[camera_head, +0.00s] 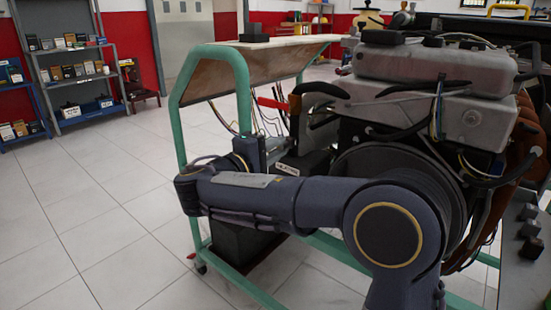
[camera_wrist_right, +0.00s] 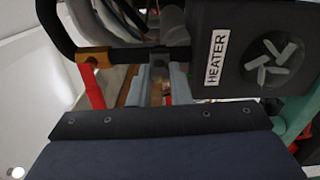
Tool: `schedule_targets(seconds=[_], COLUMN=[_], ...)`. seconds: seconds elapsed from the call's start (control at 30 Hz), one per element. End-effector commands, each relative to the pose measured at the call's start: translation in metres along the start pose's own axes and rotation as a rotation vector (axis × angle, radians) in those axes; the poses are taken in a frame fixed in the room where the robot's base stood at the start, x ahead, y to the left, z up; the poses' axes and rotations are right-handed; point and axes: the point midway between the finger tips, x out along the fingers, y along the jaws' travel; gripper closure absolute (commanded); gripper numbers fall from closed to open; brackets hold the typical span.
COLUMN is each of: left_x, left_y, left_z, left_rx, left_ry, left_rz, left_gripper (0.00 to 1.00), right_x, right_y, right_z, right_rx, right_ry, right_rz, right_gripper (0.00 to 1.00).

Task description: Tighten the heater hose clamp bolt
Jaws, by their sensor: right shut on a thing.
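My right arm crosses the head view, and its right gripper (camera_head: 262,155) reaches in beside the engine trainer. The right wrist view shows the grey fingers of the right gripper (camera_wrist_right: 158,78) close together at a black heater hose (camera_wrist_right: 125,56). They are shut on a small part there, taken to be the heater hose clamp bolt, mostly hidden between the fingers. The hose runs to a black box labelled HEATER (camera_wrist_right: 217,57), right of the fingers. A brass-coloured fitting (camera_wrist_right: 94,56) sits on the hose to the left. My left gripper is not in view.
The engine (camera_head: 430,75) stands on a green-framed stand (camera_head: 245,100) close to my right arm. A red part (camera_wrist_right: 91,88) hangs left of the fingers. Shelves (camera_head: 75,75) stand at the back left. The tiled floor (camera_head: 90,210) at left is clear.

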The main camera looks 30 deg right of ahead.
Motion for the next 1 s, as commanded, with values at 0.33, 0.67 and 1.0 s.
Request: schedule_targets(seconds=[0.33,0.67,1.0], left_x=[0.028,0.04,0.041], left_y=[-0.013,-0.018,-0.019], left_z=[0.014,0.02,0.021], left_rx=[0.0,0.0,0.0], left_ry=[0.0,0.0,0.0], left_rz=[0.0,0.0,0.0], left_gripper=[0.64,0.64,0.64], right_x=[0.0,-0.001,0.0], right_y=[-0.004,-0.001,0.0], right_z=[0.0,0.0,0.001], right_rx=[0.328,0.64,0.96], right_ry=[0.0,0.0,-0.001], right_rz=[-0.001,-0.002,-0.002], right_gripper=[1.0,1.0,1.0])
